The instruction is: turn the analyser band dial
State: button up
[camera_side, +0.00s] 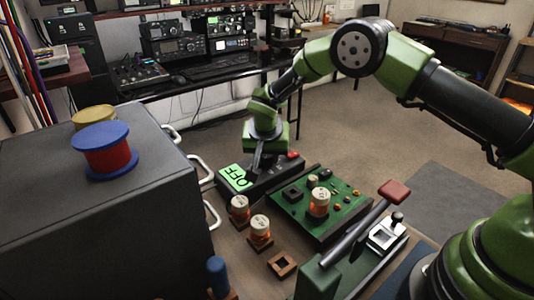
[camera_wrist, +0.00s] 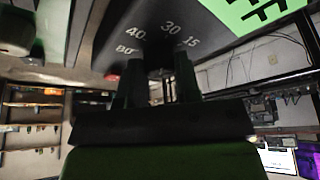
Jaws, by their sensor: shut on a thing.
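The analyser (camera_side: 268,184) is a dark box with a green display (camera_side: 236,177) that reads OFF. The display also shows in part at the top right of the wrist view (camera_wrist: 250,12). My gripper (camera_side: 256,172) points down onto the analyser, just right of the display. In the wrist view its two dark fingers (camera_wrist: 160,78) reach to the panel below the numbers, shut on the band dial. The fingers hide most of the dial, so its pointer cannot be read.
A green board (camera_side: 317,205) with knobs and parts lies right of the analyser. Orange-glowing tubes (camera_side: 260,229) stand in front of it. A lever with a red handle (camera_side: 394,192) rises at front right. A large dark cabinet (camera_side: 100,210) with a spool (camera_side: 105,150) fills the left.

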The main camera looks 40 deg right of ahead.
jog(key=shift+a+m+g+h, duration=0.1)
jog(key=shift+m+g+h, duration=0.25)
jog(key=shift+m, duration=0.75)
jog(key=o, duration=0.9)
jog(key=v, duration=1)
